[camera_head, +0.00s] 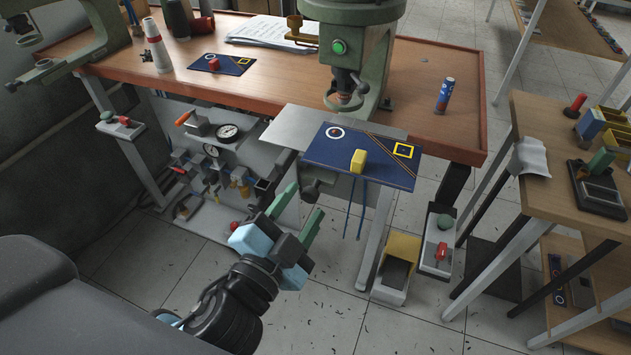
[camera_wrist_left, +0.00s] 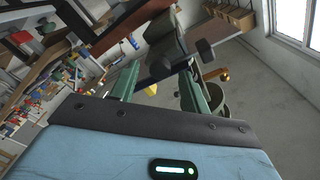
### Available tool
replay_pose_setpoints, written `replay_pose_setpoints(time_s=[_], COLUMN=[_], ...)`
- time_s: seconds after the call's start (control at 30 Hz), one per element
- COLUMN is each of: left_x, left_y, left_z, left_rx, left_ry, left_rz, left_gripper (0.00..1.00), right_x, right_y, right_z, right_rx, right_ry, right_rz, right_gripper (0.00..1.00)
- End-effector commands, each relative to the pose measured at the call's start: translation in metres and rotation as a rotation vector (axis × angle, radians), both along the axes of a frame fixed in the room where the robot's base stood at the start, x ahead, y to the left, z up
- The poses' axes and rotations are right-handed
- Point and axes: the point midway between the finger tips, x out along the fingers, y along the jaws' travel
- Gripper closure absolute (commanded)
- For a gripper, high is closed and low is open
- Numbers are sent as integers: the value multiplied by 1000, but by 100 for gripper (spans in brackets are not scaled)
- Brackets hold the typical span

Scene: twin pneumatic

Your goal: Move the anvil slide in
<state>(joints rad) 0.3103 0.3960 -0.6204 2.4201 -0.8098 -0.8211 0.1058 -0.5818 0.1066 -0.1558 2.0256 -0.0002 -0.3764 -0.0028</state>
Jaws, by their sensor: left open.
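The anvil slide is a dark blue plate (camera_head: 325,152) with a yellow block-shaped knob (camera_head: 359,161), a white ring mark and a yellow square outline. It sticks out past the table's front edge below the green press (camera_head: 360,45). My left gripper (camera_head: 302,207) is open and empty, in front of and below the plate, to the left of the knob and apart from it. The open green fingers also show in the left wrist view (camera_wrist_left: 158,80), with a small yellow patch between them that I cannot identify for sure. My right gripper is not in view.
A grey plate (camera_head: 290,127) lies beside the blue one at the table edge. A panel with gauges (camera_head: 228,132) hangs under the wooden table (camera_head: 440,110). A pedal box (camera_head: 398,262) stands on the floor. A side table (camera_head: 545,120) is at right.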

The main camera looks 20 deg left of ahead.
Motion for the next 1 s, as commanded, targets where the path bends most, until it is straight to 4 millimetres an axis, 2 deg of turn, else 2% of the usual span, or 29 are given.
replay_pose_setpoints(time_s=[0.2, 0.4, 0.77, 0.8, 1.0], left_x=[33, 52, 57, 57, 57], left_y=[-3, -6, -7, -7, -6], left_z=[2, 1, 0, 0, 0], left_rx=[2, 1, -1, -1, -1], left_ry=[-4, -2, 1, 1, 0], left_rz=[1, 0, -1, -1, 0], left_gripper=[53, 53, 53, 55, 81], right_x=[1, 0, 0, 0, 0], right_y=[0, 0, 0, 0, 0], right_z=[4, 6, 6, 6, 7], right_rx=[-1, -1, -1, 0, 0], right_ry=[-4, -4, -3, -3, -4], right_rz=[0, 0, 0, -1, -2], right_gripper=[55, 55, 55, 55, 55])
